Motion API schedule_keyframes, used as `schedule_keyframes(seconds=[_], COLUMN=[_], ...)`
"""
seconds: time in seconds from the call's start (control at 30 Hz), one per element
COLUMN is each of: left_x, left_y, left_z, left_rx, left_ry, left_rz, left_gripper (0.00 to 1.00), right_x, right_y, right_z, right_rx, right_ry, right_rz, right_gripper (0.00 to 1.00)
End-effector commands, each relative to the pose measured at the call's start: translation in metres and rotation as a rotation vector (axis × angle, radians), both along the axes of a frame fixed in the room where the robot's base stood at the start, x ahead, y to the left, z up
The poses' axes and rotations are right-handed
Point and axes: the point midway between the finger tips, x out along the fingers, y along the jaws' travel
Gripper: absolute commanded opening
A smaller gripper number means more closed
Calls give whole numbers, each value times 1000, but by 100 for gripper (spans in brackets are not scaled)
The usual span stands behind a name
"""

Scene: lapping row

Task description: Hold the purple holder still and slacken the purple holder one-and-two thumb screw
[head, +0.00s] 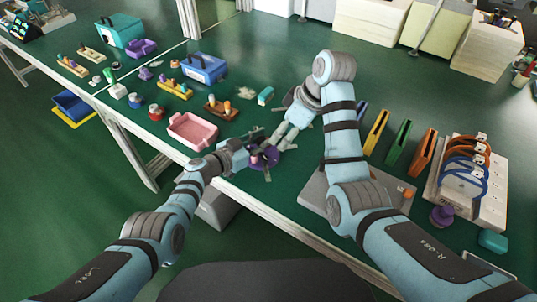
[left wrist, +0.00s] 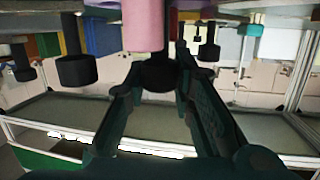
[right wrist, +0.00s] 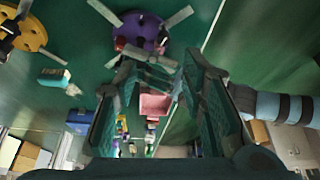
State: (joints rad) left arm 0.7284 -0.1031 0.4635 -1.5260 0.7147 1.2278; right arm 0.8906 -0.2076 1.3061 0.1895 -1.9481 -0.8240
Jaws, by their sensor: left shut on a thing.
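The purple holder (head: 267,156) is a round purple disc with metal arms, near the front edge of the green table. It also shows at the top of the right wrist view (right wrist: 140,33). My left gripper (head: 254,153) is at its left side, shut on it. In the left wrist view the fingers (left wrist: 158,75) close around a dark part, with a pink-purple cylinder above. My right gripper (head: 277,142) is just above and behind the holder. Its fingers (right wrist: 155,65) are apart, near the disc's edge. I cannot make out the one-and-two thumb screw.
A pink tray (head: 192,131) and several small parts lie to the left. A grey plate (head: 312,192) lies right of the holder. Yellow, green and orange upright pieces (head: 399,141) and a white block with cables (head: 480,190) stand farther right. A yellow disc (right wrist: 25,35) shows in the right wrist view.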

Motion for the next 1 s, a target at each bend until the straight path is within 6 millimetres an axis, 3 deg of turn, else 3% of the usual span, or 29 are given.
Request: schedule_keyframes(seconds=[0.5,0.83,1.0], left_x=[0,0,0], left_y=[0,0,0], left_z=[0,0,0], left_rx=[-1,-1,-2], left_ry=[1,1,0], left_rz=[0,0,-1], left_gripper=[0,0,0], right_x=[15,17,17], right_y=[38,40,40], right_z=[-100,-109,-109], right_rx=[2,1,2], right_ry=[12,9,9], right_rz=[22,21,20], right_gripper=[38,38,10])
